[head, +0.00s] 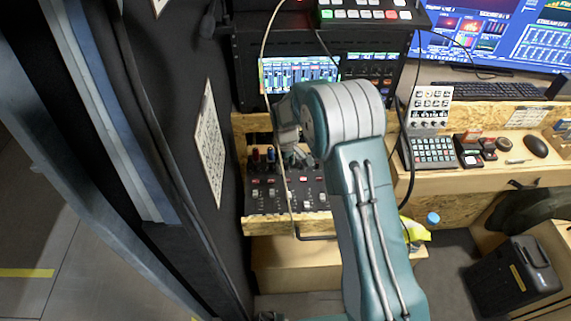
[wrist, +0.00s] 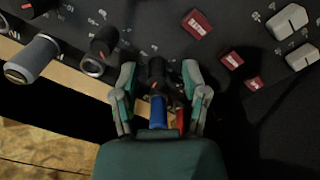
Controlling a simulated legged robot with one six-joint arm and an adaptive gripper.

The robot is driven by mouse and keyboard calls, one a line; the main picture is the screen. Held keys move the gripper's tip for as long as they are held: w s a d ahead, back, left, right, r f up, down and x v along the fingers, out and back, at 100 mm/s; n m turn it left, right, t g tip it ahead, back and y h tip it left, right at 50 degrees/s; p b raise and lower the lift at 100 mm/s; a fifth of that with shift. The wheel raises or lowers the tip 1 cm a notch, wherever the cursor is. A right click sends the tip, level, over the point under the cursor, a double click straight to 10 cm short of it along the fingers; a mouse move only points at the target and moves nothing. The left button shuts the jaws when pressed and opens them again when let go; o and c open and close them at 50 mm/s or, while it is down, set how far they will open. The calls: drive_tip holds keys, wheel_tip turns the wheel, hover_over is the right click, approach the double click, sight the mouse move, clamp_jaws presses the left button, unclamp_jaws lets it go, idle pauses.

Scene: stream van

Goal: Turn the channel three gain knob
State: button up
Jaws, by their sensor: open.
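The mixer panel (head: 262,197) lies on a wooden shelf below the rack in the head view, partly hidden by my arm. In the wrist view my gripper (wrist: 159,75) is open, with one finger on each side of a black knob (wrist: 157,72) that has a small red mark. The fingers look apart from the knob, with gaps at both sides. A blue part (wrist: 158,112) and a red part show between the fingers, nearer the palm. The channel number of this knob is not readable. In the head view my gripper (head: 298,157) is over the panel's upper part.
In the wrist view another black knob (wrist: 103,43) and a grey knob (wrist: 33,60) stand to the left. Red buttons (wrist: 197,23) and white buttons (wrist: 291,20) are to the right. A thin cable hangs across the panel in the head view. The black side wall (head: 180,150) is close on the left.

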sight(285, 164)
wheel_tip(285, 164, up, 12)
idle(0.6)
drive_tip(key=s+d+r+m+t, duration=0.1)
drive_tip(key=s+d+r+m, duration=0.1)
drive_tip(key=s+d+r, duration=0.4)
drive_tip(key=s+d+r+m+t, duration=0.1)
drive_tip(key=s+r+m+t, duration=0.1)
drive_tip(key=s+r, duration=0.7)
drive_tip(key=s+d+m+t, duration=0.1)
drive_tip(key=s+d+m, duration=0.1)
drive_tip(key=s, duration=0.7)
drive_tip(key=s+d+r+m+t, duration=0.1)
drive_tip(key=s+d+m, duration=0.1)
drive_tip(key=s, duration=0.7)
drive_tip(key=shift+d+r+t, duration=0.25)
drive_tip(key=shift+d+t, duration=0.05)
drive_tip(key=shift+d, duration=0.15)
drive_tip(key=shift+w, duration=0.15)
